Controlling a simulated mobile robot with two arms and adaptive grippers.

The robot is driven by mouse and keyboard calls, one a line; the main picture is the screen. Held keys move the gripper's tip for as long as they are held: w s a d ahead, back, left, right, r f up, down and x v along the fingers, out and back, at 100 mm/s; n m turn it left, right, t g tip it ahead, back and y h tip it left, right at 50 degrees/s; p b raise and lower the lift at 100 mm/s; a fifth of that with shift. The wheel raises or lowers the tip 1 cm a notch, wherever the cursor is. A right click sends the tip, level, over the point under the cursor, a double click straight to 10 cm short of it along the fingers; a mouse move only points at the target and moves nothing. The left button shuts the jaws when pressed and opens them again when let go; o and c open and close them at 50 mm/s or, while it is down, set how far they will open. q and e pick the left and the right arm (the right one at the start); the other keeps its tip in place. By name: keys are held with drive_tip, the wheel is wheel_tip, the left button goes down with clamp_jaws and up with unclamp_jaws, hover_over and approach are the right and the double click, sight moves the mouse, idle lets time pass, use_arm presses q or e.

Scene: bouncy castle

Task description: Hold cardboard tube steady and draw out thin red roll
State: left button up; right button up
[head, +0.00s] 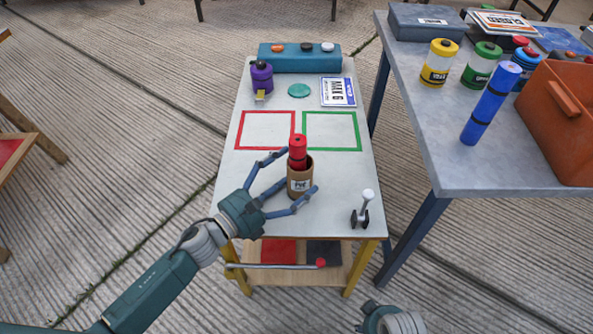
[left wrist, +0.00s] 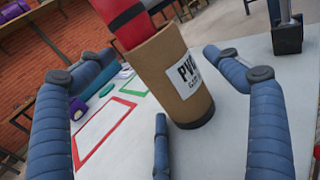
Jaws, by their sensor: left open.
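The brown cardboard tube (head: 300,181) stands upright on the small white table, with a white label reading PVC in the left wrist view (left wrist: 194,92). The thin red roll (head: 298,147) sticks up out of the tube's top; its lower part is hidden inside. It also shows in the left wrist view (left wrist: 128,20), cut off by the top edge. My left gripper (head: 294,178) is open, its blue fingers spread on both sides of the tube without visibly closing on it. My right gripper (head: 378,316) is only partly in view at the bottom edge, away from the table, and its fingers are not clear.
A white-handled tool (head: 363,206) stands at the table's right front. Red (head: 265,130) and green (head: 332,131) outlined squares lie empty behind the tube. A purple tape measure (head: 261,78), a teal disc (head: 299,90) and a label card (head: 338,92) are further back. A grey table (head: 440,165) stands right.

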use_arm(q)
drive_tip(key=shift+x, duration=0.85)
drive_tip(key=c, duration=1.7)
drive_tip(key=shift+o, duration=0.2)
